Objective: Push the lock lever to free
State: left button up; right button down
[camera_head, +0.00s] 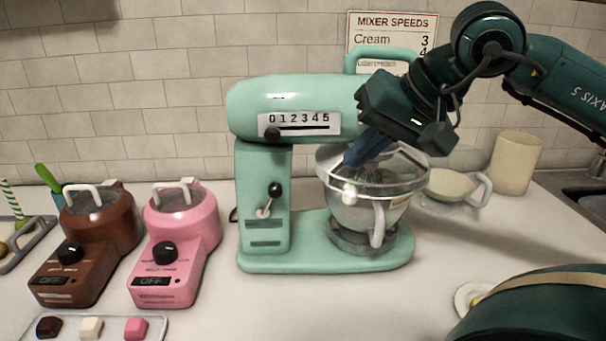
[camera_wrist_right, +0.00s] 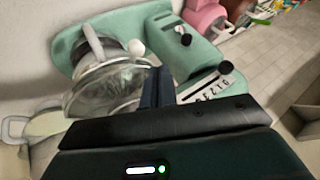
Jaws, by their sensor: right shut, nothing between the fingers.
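The mint-green mixer (camera_head: 265,263) stands on the counter, with a short black-knobbed lever (camera_head: 275,189) on the side of its column. The lever tilts up to the right from a pale metal pivot; its markings are too small to read. It also shows in the right wrist view (camera_wrist_right: 184,37). My right gripper (camera_head: 352,158) is shut and empty, its blue fingers pointing down at the clear-rimmed mixing bowl (camera_head: 365,213), to the right of the lever and apart from it. The fingers also show in the wrist view (camera_wrist_right: 157,78). My left gripper is out of view.
A speed slider knob (camera_head: 272,133) sits on the mixer head above the lever. A white knob (camera_head: 349,190) is at the bowl's near rim. Pink (camera_head: 182,230) and brown (camera_head: 97,230) machines stand left. Clear counter lies in front of the mixer.

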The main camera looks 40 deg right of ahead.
aim_at(269, 203)
jog(key=shift+s+d+r, duration=0.1)
jog(key=shift+d+r, duration=0.05)
jog(key=shift+d, duration=0.05)
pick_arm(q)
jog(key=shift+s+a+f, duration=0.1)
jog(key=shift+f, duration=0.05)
